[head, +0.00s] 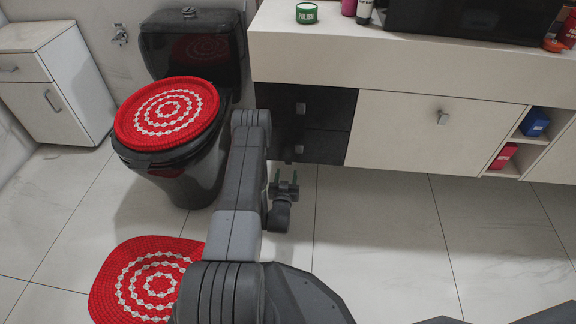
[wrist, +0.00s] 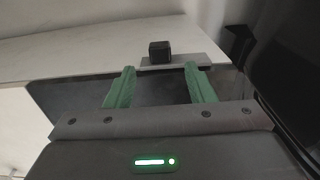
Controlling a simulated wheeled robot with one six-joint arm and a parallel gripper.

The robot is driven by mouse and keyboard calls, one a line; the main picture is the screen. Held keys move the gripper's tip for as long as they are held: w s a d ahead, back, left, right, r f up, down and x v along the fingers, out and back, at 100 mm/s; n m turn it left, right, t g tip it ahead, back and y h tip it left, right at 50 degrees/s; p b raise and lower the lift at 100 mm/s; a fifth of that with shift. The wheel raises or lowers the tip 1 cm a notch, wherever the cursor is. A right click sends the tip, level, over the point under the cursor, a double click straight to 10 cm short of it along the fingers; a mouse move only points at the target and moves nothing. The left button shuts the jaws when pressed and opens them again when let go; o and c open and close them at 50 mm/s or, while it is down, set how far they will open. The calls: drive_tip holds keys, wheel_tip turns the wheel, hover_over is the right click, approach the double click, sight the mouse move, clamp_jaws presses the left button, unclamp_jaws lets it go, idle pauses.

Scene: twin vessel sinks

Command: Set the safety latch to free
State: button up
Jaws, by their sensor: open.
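A small dark block (wrist: 160,51) sits on a thin grey plate (wrist: 186,62) in the wrist view; it looks like the safety latch, but I cannot read its setting. My gripper (wrist: 159,69) is open, its two green fingers pointing at the plate, with the block ahead of and between the fingertips. Nothing is held between them. In the head view my gripper (head: 284,177) is low, near the floor, just below the dark drawers (head: 305,120) of the vanity. The latch cannot be made out in the head view.
The black toilet (head: 190,172) with a red patterned lid cover (head: 167,113) stands left of my arm. A red mat (head: 150,282) lies on the floor. The vanity's white door (head: 430,128) is at right, with open tiled floor (head: 400,240) in front.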

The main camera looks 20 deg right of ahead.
sight(288, 163)
drive_tip(key=b+x, duration=0.1)
drive_tip(key=x, duration=0.6)
drive_tip(key=shift+b, duration=0.4)
drive_tip(key=shift+a, duration=0.1)
clamp_jaws()
